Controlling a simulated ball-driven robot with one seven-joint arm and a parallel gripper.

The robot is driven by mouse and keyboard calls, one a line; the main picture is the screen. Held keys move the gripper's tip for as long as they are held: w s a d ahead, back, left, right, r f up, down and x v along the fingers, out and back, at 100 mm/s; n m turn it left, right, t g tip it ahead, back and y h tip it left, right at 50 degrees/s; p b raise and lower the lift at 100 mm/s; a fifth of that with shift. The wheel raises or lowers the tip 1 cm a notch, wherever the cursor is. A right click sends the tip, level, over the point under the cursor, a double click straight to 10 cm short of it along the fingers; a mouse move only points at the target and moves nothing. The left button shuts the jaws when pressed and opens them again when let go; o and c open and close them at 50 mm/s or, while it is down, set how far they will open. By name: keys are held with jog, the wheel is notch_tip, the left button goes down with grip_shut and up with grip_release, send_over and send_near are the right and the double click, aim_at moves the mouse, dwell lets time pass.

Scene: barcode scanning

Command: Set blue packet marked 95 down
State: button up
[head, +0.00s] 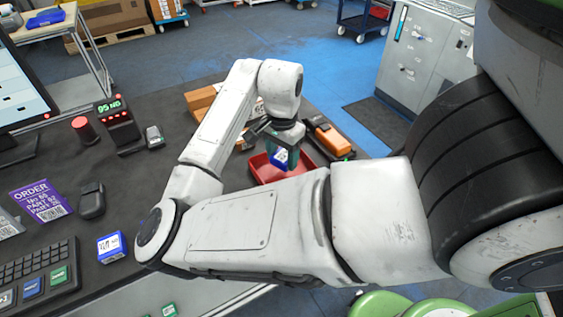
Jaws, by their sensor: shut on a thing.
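My gripper (281,140) points down over the red tray (258,166) near the table's right edge. It is shut on a blue packet with a white label (279,156), held over the tray; the fingers partly cover it. The number on its label is too small to read. I cannot tell whether the packet touches the tray floor. My own forearm hides the near part of the tray. Another blue packet with a white label (110,246) lies on the dark table (140,190), left of my elbow.
A black device with a green display (118,122) stands at the back, beside a red cylinder (84,130). An orange-and-black tool (328,136) lies right of the tray. Cardboard boxes (200,98) lie behind my arm. A purple order card (40,202) and keyboard (32,277) are left.

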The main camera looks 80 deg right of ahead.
aim_at(282, 164)
jog(key=shift+w+d+f+p, duration=0.1)
jog(key=shift+f+p, duration=0.05)
jog(key=shift+f, duration=0.75)
jog(key=shift+d+f+p, duration=0.1)
jog(key=shift+f+p, duration=0.05)
jog(key=shift+f, duration=0.75)
jog(key=shift+f, duration=0.1)
jog(key=o, duration=1.2)
jog(key=shift+c, duration=0.2)
notch_tip(282, 164, up, 12)
jog(key=shift+r, duration=0.15)
